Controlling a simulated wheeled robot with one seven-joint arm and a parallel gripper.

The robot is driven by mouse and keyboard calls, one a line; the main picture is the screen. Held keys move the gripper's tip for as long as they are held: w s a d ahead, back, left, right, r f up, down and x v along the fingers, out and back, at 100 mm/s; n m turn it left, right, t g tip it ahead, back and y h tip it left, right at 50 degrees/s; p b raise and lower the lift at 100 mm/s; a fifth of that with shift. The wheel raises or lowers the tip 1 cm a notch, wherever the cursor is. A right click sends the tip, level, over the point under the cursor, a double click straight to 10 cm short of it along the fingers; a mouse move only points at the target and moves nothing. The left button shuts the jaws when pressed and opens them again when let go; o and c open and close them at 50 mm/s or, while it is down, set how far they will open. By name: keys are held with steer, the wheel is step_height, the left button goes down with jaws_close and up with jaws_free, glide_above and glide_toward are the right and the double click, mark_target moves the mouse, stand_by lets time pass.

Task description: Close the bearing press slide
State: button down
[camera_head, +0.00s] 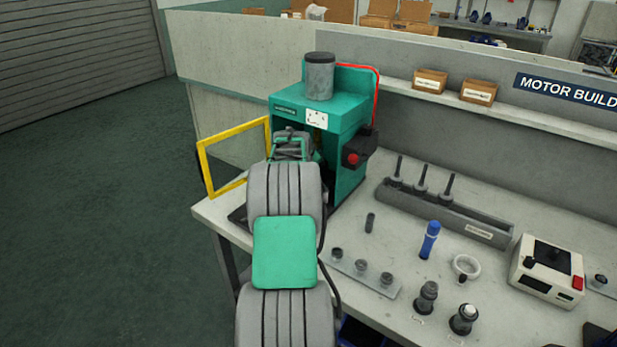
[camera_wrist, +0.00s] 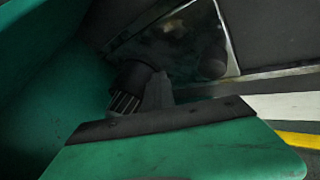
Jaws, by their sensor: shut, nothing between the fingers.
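The green bearing press (camera_head: 345,125) stands on the left end of the bench, with a grey cylinder (camera_head: 320,78) on top and a red button (camera_head: 353,159) on its right side. Its yellow-framed guard (camera_head: 204,166) stands swung out to the left. My gripper (camera_head: 292,142) is at the press's open front and is shut and empty. My arm covers the lower front of the press, so the slide cannot be made out in the head view. The wrist view is dark and close; whether my fingers touch the slide cannot be told.
On the bench right of the press are a grey rack (camera_head: 445,213) with upright pins, a plate (camera_head: 350,268) with small parts, a blue marker-like tool (camera_head: 430,240), a white ring (camera_head: 466,267) and a control box (camera_head: 546,270). The floor to the left is clear.

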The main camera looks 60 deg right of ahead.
steer(key=shift+s+d+r, duration=0.1)
steer(key=shift+d+r, duration=0.15)
steer(key=shift+r, duration=0.25)
steer(key=a+p+v, duration=0.1)
steer(key=p+v, duration=0.2)
steer(key=v, duration=0.7)
steer(key=w+a+r+n+t+y, duration=0.15)
steer(key=w+a, duration=0.25)
steer(key=a, duration=1.1)
steer(key=w+a+r+n+y, duration=0.15)
steer(key=w+a, duration=0.25)
steer(key=a, duration=1.2)
steer(key=s+a+f+n+y+p, duration=0.1)
steer(key=s+a, duration=0.5)
steer(key=a, duration=0.6)
steer(key=s+a+f+n+y+p, duration=0.1)
steer(key=s+a+y, duration=0.2)
steer(key=a, duration=0.9)
steer(key=s+g, duration=0.1)
steer(key=s, duration=0.2)
steer(key=shift+s+a+f, duration=0.2)
steer(key=shift+a+f, duration=0.05)
steer(key=shift+f, duration=0.05)
